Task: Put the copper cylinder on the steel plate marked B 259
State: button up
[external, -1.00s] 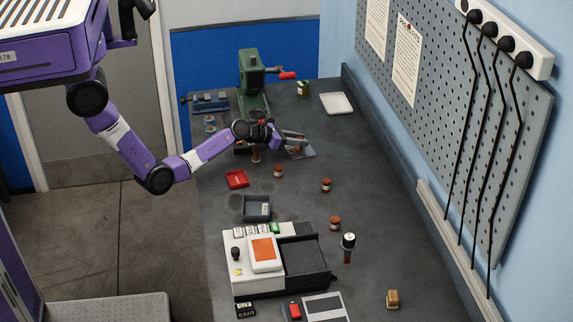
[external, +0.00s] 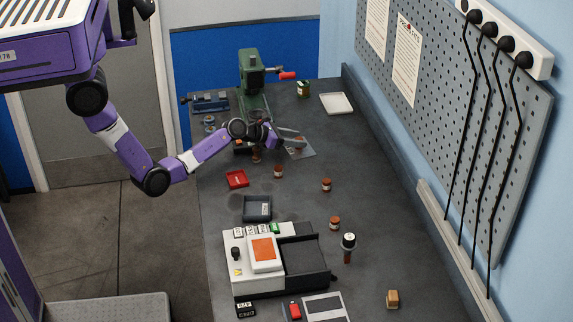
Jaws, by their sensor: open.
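My gripper (external: 301,138) is open above a flat grey steel plate (external: 308,153) on the far part of the bench. A small copper-coloured piece (external: 298,147) shows just under the fingers at the plate; the fingers partly hide it, and I cannot tell how it rests. Another copper-brown cylinder (external: 256,156) stands left of the plate, below my wrist. More small copper-brown cylinders stand nearer: one (external: 278,172) by the red tray, one (external: 326,185) to the right, one (external: 334,223) near the instrument. No marking on the plate is legible here.
A green press (external: 252,85) stands behind my gripper. A red tray (external: 237,179), a dark tray (external: 257,208) and a white instrument (external: 242,270) lie along the left side. A white tray (external: 336,103) is at the far right. The bench's middle right is mostly clear.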

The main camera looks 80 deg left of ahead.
jog(key=v, duration=1)
jog(key=shift+s+d+r, duration=0.1)
jog(key=shift+s, duration=0.2)
